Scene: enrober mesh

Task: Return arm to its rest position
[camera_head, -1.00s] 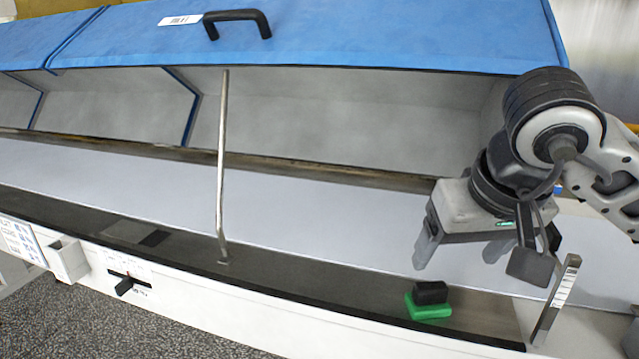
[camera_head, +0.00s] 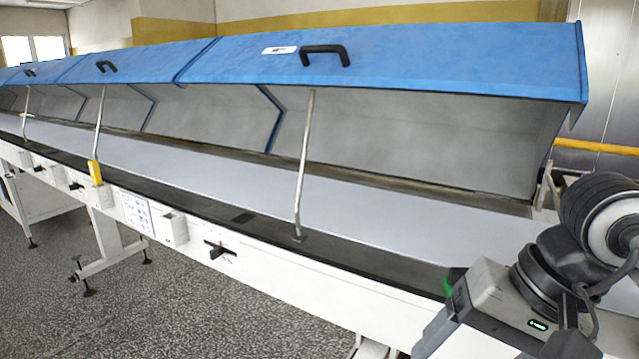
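My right arm comes in from the right edge. Its gripper (camera_head: 440,332) is in the lower right corner, in front of the machine's near ledge. The frame's bottom edge cuts off the fingertips, so I cannot see the gap between them or anything held. A small green patch (camera_head: 452,284) shows just behind the gripper's body; it looks like part of the green and black block, mostly hidden. My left gripper is not in view.
A long white conveyor (camera_head: 370,215) runs from far left to right under raised blue covers (camera_head: 400,65). A metal prop rod (camera_head: 303,165) stands on the dark near ledge. A black knob (camera_head: 219,250) sticks out of the front. Speckled floor (camera_head: 220,310) is free at lower left.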

